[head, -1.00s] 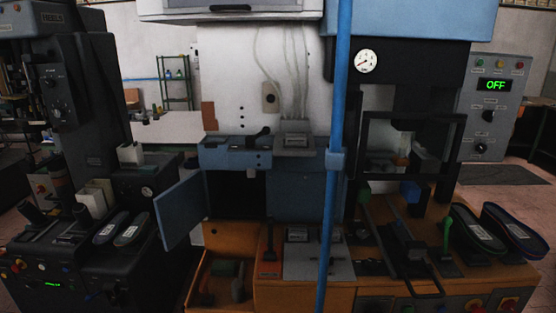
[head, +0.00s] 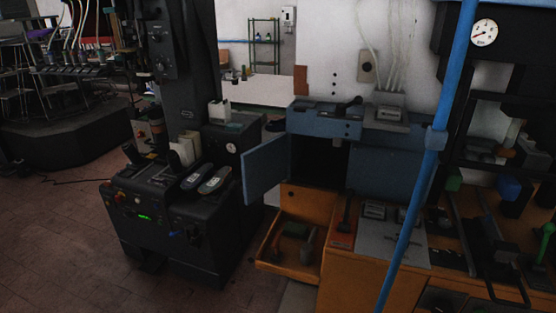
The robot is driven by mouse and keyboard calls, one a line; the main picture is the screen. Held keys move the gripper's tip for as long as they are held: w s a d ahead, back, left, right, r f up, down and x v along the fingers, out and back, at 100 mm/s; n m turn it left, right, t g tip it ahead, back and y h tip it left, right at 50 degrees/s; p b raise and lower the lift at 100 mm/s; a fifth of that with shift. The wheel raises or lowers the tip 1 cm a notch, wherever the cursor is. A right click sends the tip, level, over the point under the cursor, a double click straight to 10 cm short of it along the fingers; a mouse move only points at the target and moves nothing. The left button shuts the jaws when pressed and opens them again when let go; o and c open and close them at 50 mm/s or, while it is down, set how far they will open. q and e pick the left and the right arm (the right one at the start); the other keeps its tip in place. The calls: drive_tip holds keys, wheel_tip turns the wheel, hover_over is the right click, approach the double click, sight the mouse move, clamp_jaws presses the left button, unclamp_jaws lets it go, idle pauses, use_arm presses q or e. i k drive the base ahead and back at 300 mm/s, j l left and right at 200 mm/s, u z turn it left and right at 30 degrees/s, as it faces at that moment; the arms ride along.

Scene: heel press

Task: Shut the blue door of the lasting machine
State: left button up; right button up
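The blue door (head: 266,167) of the lasting machine (head: 390,170) stands open in the head view. It swings out to the left of the dark opening (head: 319,160) in the machine's blue front. The door looks flat and plain, and I cannot make out a handle on it. Neither of my grippers shows in the view, so nothing of mine is seen touching the door.
An open orange drawer (head: 264,256) holding tools juts out below the door. A black machine (head: 190,225) with shoe soles on it stands close to the left. A blue pole (head: 418,200) crosses in front at right. Brown floor (head: 50,240) is free at far left.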

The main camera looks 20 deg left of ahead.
sight(263, 166)
drive_tip(key=j+z, duration=0.15)
drive_tip(key=j, duration=0.4)
drive_tip(key=j+z, duration=0.1)
drive_tip(key=j, duration=0.45)
drive_tip(key=j+z, duration=0.15)
drive_tip(key=j, duration=0.35)
drive_tip(key=j+z, duration=0.1)
drive_tip(key=j, duration=0.45)
drive_tip(key=k+j+z, duration=0.15)
drive_tip(key=j, duration=0.4)
drive_tip(key=j+z, duration=0.15)
drive_tip(key=j, duration=0.35)
drive_tip(key=k+j+z, duration=0.1)
drive_tip(key=j, duration=0.4)
drive_tip(key=k+j+z, duration=0.15)
drive_tip(key=j, duration=0.35)
drive_tip(key=k, duration=0.1)
